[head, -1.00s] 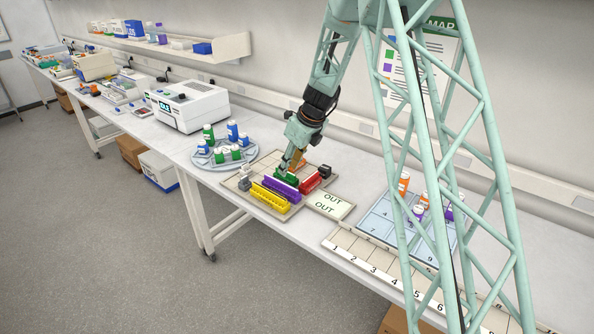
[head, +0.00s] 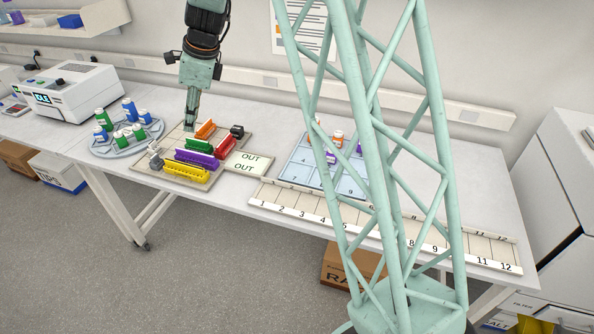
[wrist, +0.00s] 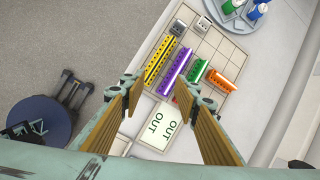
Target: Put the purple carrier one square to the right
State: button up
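The purple carrier (head: 197,159) is a long block lying on the gridded board (head: 141,167), between the yellow carrier (head: 186,173) and the green carrier (head: 199,146). The red carrier (head: 226,147) lies by its right end. The orange carrier (head: 205,129) is behind the green one. My gripper (head: 190,127) points down and appears just left of the orange carrier in the head view; its height is hard to tell. In the wrist view my gripper (wrist: 160,86) is open and empty, with the purple carrier (wrist: 175,69) beyond the fingertips. The red carrier is mostly hidden there.
A grey block (head: 155,161) and a black block (head: 237,131) stand on the board. The OUT plate (head: 246,163) adjoins its right side. A round tray (head: 104,150) of bottles is at left; a blue numbered mat (head: 299,170) and numbered strip (head: 290,207) are at right.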

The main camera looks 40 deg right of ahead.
jog(key=s+a+r+n, duration=0.1)
jog(key=s+r+n, duration=0.4)
jog(key=s, duration=0.4)
jog(key=s+a+r+n+h, duration=0.1)
jog(key=s+r+n, duration=0.2)
jog(key=s+r, duration=0.55)
jog(key=s+a+r+n, duration=0.1)
jog(key=s+r+n, duration=0.4)
jog(key=s, duration=0.6)
jog(key=s+d+n+h, duration=0.1)
jog(key=s+n, duration=0.9)
jog(key=s, duration=1.7)
jog(key=shift+s+d+r+n+h, duration=0.2)
jog(key=shift+d+r+n+h, duration=0.15)
jog(key=shift+d, duration=0.55)
jog(key=shift+f, duration=0.1)
